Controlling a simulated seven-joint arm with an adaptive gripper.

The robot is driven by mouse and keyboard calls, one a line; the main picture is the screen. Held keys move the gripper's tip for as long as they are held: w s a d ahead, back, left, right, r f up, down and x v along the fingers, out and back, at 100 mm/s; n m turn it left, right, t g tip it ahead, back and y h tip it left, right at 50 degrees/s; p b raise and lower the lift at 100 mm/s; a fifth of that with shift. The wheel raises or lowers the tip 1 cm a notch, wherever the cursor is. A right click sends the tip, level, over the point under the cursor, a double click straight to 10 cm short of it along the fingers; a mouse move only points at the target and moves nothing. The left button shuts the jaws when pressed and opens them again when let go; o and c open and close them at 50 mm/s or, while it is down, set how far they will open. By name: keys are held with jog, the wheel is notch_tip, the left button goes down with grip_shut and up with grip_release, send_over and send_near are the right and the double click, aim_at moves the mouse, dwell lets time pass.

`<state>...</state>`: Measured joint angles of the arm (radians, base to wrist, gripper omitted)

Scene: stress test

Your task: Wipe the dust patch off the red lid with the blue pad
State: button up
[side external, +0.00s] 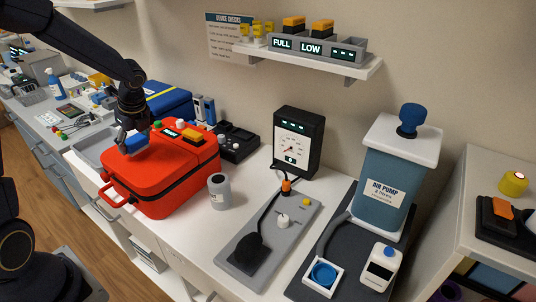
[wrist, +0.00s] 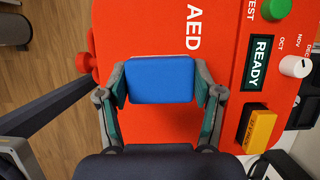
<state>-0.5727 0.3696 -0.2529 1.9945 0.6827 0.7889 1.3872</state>
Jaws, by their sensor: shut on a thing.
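The blue pad (wrist: 160,80) is held between the two fingers of my gripper (wrist: 160,88), over the red lid (wrist: 125,30) of a case marked AED. In the side external view my gripper (side external: 132,134) is over the left part of the red lid (side external: 165,160), with the blue pad (side external: 135,144) low at the lid's surface. I cannot tell whether the pad touches the lid. A pale edge shows along the pad's far side in the wrist view. No dust patch can be made out; the pad and gripper may hide it.
The lid carries a READY display (wrist: 258,62), a green button (wrist: 278,8), a white knob (wrist: 295,66) and a yellow-orange switch (wrist: 257,130).

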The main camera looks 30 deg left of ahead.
jog(key=shift+r, duration=3.3)
jog(key=shift+w, duration=0.1)
